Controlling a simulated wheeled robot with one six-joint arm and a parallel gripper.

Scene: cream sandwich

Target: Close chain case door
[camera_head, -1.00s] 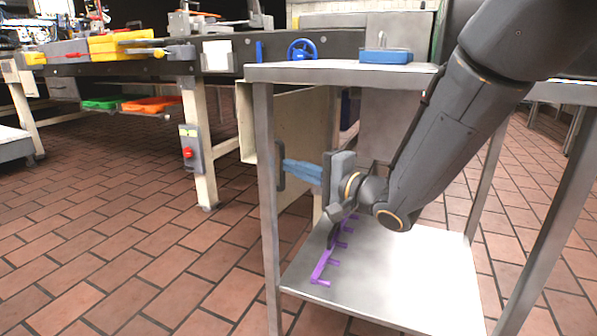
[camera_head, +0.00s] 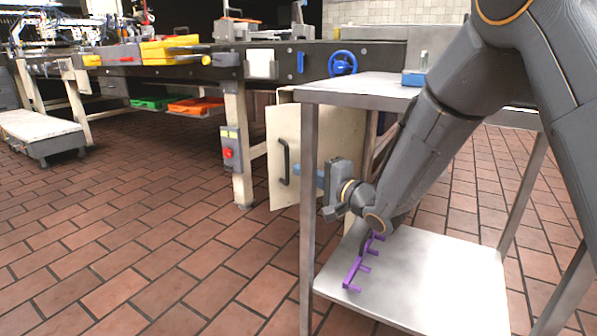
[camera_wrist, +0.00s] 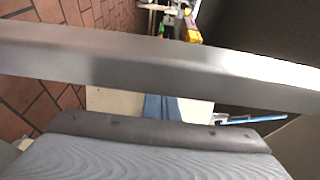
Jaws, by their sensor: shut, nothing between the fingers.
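The chain case door (camera_head: 270,165) is a cream panel below the dark conveyor frame, with a dark upright handle (camera_head: 283,162). It looks swung out from the frame. My gripper (camera_head: 321,178) is shut and empty, its blue fingers pointing at the door from under the metal table's top.
The metal table (camera_head: 365,88) stands around my arm, its leg (camera_head: 307,220) close to my gripper. A purple rack (camera_head: 358,270) lies on its lower shelf (camera_head: 430,275). A control box (camera_head: 229,150) hangs on a conveyor leg. Brick floor at left is open.

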